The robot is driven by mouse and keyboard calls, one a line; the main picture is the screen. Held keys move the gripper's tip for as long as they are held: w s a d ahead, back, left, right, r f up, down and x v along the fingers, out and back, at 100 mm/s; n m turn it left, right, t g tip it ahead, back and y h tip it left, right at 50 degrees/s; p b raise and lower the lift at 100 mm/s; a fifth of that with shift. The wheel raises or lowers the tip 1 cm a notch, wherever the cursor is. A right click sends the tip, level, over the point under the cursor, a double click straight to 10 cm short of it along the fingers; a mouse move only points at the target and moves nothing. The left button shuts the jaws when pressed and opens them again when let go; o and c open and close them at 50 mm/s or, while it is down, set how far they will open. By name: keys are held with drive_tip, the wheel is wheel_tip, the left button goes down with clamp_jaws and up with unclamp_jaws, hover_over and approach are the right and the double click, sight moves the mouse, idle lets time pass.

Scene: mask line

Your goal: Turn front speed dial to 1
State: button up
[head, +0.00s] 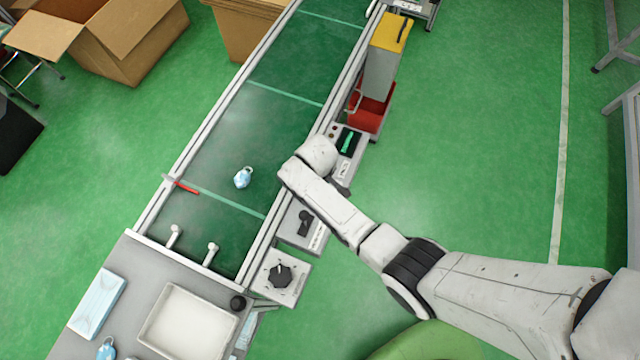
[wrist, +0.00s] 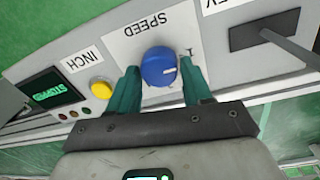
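The blue speed dial (wrist: 158,66) sits on a white panel marked SPEED in the wrist view, with the lettering upside down. A short white mark shows on its lower right, and a small printed mark like a 1 (wrist: 190,53) stands beyond its upper right. My gripper (wrist: 162,85) has its two green fingers on either side of the dial, their tips beside its rim. Whether they press on it cannot be told. In the head view my arm hides the dial and the fingertips.
In the wrist view a yellow button (wrist: 102,88) and a green-lit display (wrist: 52,97) lie left, and a dark lever switch (wrist: 265,35) lies right. In the head view, the green conveyor (head: 225,150) carries a small blue-white item (head: 243,177). A black rotary knob (head: 279,275) sits nearer.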

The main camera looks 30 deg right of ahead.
drive_tip(key=o, duration=0.3)
drive_tip(key=r, duration=0.7)
drive_tip(key=r+p, duration=0.1)
drive_tip(key=r, duration=0.2)
drive_tip(key=shift+s+a+r, duration=0.1)
drive_tip(key=shift+a+r, duration=0.15)
drive_tip(key=shift+r, duration=0.1)
drive_tip(key=shift+s, duration=0.1)
